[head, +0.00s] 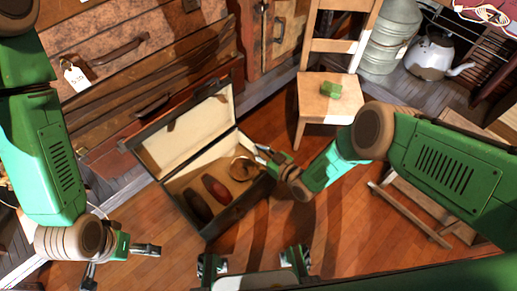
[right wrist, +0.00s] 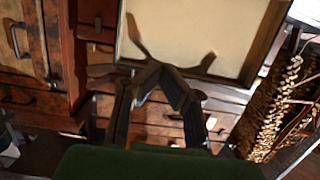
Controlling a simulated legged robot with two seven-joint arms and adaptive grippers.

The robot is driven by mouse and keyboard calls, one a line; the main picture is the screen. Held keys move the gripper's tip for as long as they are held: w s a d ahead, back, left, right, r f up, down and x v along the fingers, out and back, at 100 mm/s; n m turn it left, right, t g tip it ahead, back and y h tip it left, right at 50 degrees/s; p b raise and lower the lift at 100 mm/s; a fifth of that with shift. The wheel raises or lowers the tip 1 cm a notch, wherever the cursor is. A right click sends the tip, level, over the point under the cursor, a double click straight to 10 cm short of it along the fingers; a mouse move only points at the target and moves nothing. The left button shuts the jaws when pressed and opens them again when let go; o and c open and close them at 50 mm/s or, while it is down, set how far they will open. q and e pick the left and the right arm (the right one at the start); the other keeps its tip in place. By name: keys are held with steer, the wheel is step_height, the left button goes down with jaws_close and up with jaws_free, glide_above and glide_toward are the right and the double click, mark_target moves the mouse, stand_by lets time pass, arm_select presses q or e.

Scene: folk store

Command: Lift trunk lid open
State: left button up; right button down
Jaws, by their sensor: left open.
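The trunk (head: 226,221) stands on the floor in the middle of the head view. Its lid (head: 187,127) is raised and leans back, showing a cream lining; this cream panel also fills the upper middle of the right wrist view (right wrist: 195,35). Two long items, one dark red (head: 215,188) and one darker, and a round tan item (head: 243,169) lie inside. My right gripper (head: 262,157) is over the trunk's right end, in front of the lid; contact and finger gap are unclear. My left gripper (head: 122,267) is open and empty, left of the trunk.
A wooden chair (head: 327,100) with a small green object on its seat stands behind on the right. Old suitcases (head: 125,45) are stacked behind the lid. A kettle (head: 432,58) and metal canister (head: 392,35) are at the back right.

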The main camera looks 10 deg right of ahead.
steer(key=f+p+v, duration=0.2)
steer(key=p+v, duration=0.2)
steer(key=v, duration=0.6)
steer(key=shift+s+d, duration=0.4)
steer(key=shift+s, duration=0.1)
stand_by(0.4)
steer(key=s+d+r+m+g+h, duration=0.3)
steer(key=s+d+r, duration=0.5)
steer(key=s, duration=0.3)
steer(key=s+d+r+m+g+h, duration=0.4)
steer(key=s+d+r+g+h, duration=0.2)
steer(key=s, duration=0.6)
step_height(320, 180, up, 3)
steer(key=d+g, duration=0.2)
steer(key=shift+d+g+h, duration=0.25)
steer(key=shift+g+h, duration=0.05)
